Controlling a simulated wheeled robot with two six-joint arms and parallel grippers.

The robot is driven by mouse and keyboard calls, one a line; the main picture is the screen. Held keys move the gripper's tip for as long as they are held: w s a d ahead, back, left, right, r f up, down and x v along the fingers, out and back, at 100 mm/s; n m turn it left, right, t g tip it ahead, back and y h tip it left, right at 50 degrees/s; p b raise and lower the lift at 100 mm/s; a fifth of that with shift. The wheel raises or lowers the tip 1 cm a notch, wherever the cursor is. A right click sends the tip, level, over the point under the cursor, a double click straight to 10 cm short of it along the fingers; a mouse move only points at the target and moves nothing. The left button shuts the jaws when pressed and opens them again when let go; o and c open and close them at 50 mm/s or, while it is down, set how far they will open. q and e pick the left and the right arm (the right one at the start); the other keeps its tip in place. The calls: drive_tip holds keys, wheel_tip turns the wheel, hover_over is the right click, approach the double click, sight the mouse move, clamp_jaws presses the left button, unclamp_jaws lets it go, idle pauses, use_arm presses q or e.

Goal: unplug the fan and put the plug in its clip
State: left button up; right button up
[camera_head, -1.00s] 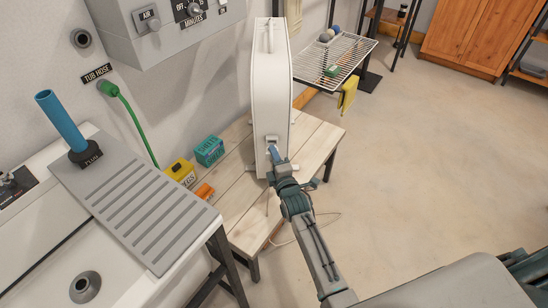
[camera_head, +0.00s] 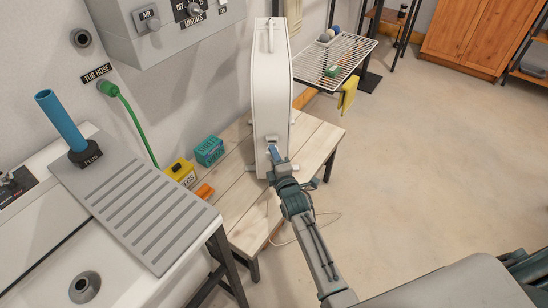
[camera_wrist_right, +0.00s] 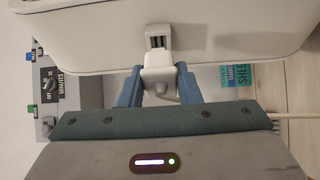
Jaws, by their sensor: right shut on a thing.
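The white fan (camera_head: 270,90) stands edge-on on the wooden bench in the head view. A pale clip (camera_wrist_right: 158,38) with dark slots sits on the fan's white side in the wrist view. My right gripper (camera_head: 274,152) is at the lower part of that side. It is shut on the white plug (camera_wrist_right: 157,78), with a blue finger on each side of it. The plug lines up with the clip and appears to meet its lower end; I cannot tell how far in it sits. A pale cord (camera_wrist_right: 296,115) shows at the right. My left gripper is out of view.
The wooden bench (camera_head: 235,190) also holds a teal box (camera_head: 209,151), a yellow box (camera_head: 181,172) and an orange item (camera_head: 204,192). A tub with a grey slatted board (camera_head: 135,205) stands at the left. A wire rack (camera_head: 335,60) is behind. The floor at the right is clear.

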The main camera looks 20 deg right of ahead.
use_arm(q)
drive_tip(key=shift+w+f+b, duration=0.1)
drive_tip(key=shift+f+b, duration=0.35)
drive_tip(key=shift+b, duration=0.05)
use_arm(e)
drive_tip(key=shift+w+d, duration=0.2)
drive_tip(key=shift+w, duration=0.45)
drive_tip(key=shift+w+d, duration=0.2)
drive_tip(key=shift+w, duration=0.45)
drive_tip(key=o, duration=1.2)
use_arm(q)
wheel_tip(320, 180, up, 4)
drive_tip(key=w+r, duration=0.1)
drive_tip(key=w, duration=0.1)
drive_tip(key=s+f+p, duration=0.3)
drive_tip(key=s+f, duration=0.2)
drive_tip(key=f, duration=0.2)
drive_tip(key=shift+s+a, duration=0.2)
use_arm(e)
drive_tip(key=s, duration=1)
drive_tip(key=shift+s, duration=0.4)
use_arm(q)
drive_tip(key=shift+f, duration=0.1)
